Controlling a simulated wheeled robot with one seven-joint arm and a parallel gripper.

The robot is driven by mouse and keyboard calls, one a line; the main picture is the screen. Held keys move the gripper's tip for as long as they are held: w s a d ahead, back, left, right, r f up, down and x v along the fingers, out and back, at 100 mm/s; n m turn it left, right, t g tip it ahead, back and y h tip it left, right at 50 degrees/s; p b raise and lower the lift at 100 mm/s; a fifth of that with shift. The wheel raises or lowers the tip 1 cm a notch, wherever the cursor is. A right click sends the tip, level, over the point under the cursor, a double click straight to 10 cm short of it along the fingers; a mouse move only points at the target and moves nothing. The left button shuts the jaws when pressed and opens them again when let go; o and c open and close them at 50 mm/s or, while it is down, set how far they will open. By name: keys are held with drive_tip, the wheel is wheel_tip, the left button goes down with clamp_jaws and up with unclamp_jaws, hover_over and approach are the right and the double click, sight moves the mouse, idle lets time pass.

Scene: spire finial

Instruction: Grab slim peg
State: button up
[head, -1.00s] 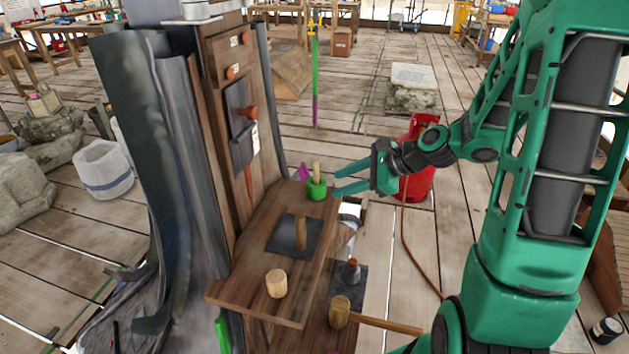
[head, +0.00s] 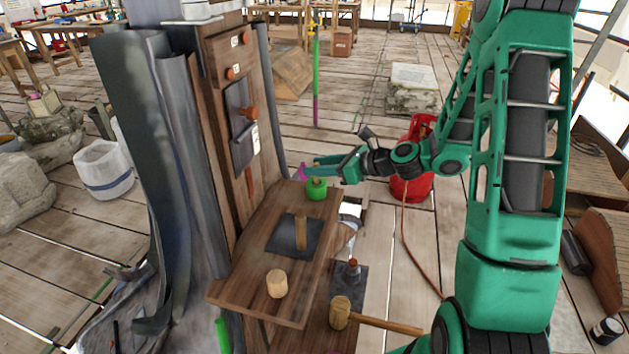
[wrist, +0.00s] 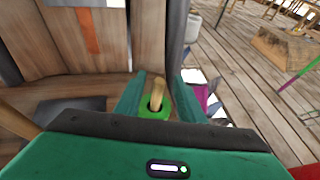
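A slim light-wood peg (wrist: 157,93) stands in a green ring-shaped holder (wrist: 154,111) in the wrist view. In the head view the green holder (head: 316,190) sits at the far end of the wooden shelf (head: 258,265), and my fingers largely hide the peg. My gripper (head: 318,168) has come over the peg from the right. In the wrist view my gripper (wrist: 159,84) is open, with one finger on each side of the peg and gaps visible. A thicker peg (head: 301,232) stands on a dark square plate, and a short, stout peg (head: 277,284) is nearer.
A magenta piece (head: 300,172) is just beyond the holder. The upright wooden panel (head: 222,125) rises along the shelf's left side. A mallet (head: 341,312) lies below the shelf on the right. A red gas cylinder (head: 412,188) stands behind my forearm.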

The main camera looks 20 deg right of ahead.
drive_tip(key=x, duration=0.5)
drive_tip(key=shift+s+d+f, duration=0.1)
drive_tip(key=shift+f, duration=0.15)
clamp_jaws()
drive_tip(key=shift+r, duration=0.1)
